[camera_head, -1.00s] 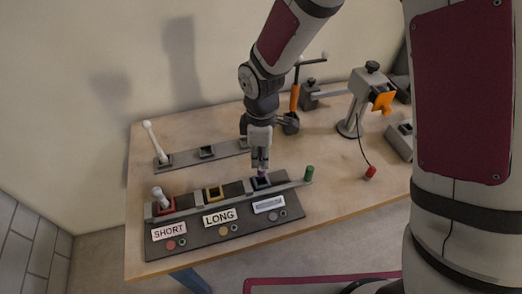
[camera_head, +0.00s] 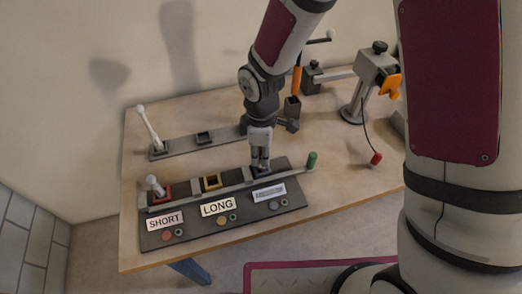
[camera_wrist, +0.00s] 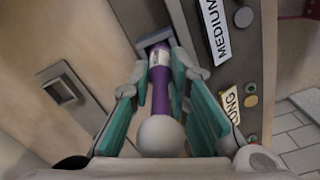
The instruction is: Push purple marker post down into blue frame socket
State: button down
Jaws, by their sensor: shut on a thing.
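The purple marker post (camera_wrist: 159,82) has a white ball top and a pale label band in the wrist view. My gripper (camera_wrist: 163,92) is shut on it, with teal finger pads on both sides of the shaft. The post's far end is at the blue frame socket (camera_wrist: 154,38); how deep it sits I cannot tell. In the head view, my gripper (camera_head: 260,166) is low over the right socket of the front board, and the blue frame (camera_head: 264,174) shows only partly under the fingertips.
A white-topped post stands in the red frame (camera_head: 160,192), and the yellow frame (camera_head: 211,182) is empty. A grey rail with a green handle (camera_head: 312,160) runs along the board. Another white post (camera_head: 148,122) leans in the back rack. An orange-clamped stand (camera_head: 362,95) is at right.

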jog(key=c, duration=1.4)
grip_release()
jog(key=shift+c, duration=0.2)
notch_tip(320, 180, up, 12)
jog(key=shift+f, duration=0.1)
jog(key=shift+d+r, duration=0.3)
jog(key=shift+r, duration=0.05)
jog(key=s+d+r+m+t, duration=0.4)
jog(key=s+d+r+m, duration=1.2)
jog(key=d, duration=0.2)
jog(key=shift+m+t, duration=0.3)
jog(key=shift+t, duration=0.1)
